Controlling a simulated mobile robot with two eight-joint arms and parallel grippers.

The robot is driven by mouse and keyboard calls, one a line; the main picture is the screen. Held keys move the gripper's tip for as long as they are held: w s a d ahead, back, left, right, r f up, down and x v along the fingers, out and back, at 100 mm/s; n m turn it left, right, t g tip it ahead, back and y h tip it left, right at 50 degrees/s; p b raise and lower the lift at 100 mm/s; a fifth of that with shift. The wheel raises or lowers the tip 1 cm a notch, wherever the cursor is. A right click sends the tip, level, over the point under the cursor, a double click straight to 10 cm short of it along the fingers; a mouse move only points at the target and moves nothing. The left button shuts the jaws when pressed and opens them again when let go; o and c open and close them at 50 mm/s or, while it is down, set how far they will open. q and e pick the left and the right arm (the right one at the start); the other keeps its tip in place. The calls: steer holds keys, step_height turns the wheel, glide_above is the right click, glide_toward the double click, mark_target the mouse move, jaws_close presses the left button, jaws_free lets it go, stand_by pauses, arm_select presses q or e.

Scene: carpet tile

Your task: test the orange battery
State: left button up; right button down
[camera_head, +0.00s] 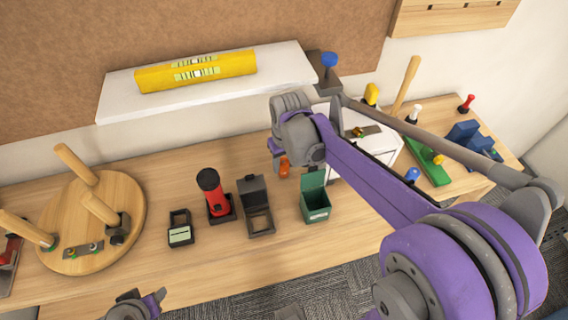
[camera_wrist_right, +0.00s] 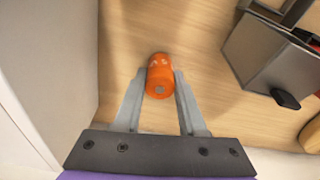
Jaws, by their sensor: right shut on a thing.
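The orange battery (camera_head: 284,167) is at my right gripper (camera_head: 279,158), towards the back of the desk and left of the white box. In the right wrist view the battery (camera_wrist_right: 160,76) sits between the two grey fingertips (camera_wrist_right: 159,88), which are shut on it. I cannot tell whether it touches the wood. A small black device with a pale green display (camera_head: 180,229), which looks like the tester, stands on the desk front left of the gripper. My left gripper (camera_head: 137,304) shows only partly at the bottom edge; its fingers are unclear.
A red and black lamp (camera_head: 214,194), an open grey bin (camera_head: 256,207) and an open green bin (camera_head: 316,198) stand in front. A round wooden board with pegs (camera_head: 130,200) is left. A white shelf (camera_head: 120,103) with a yellow level (camera_head: 196,71) overhangs the back.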

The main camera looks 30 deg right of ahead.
mark_target(283, 163)
step_height(283, 163, up, 11)
steer(key=s+a, duration=1.2)
steer(key=a, duration=0.3)
steer(key=shift+a, duration=0.4)
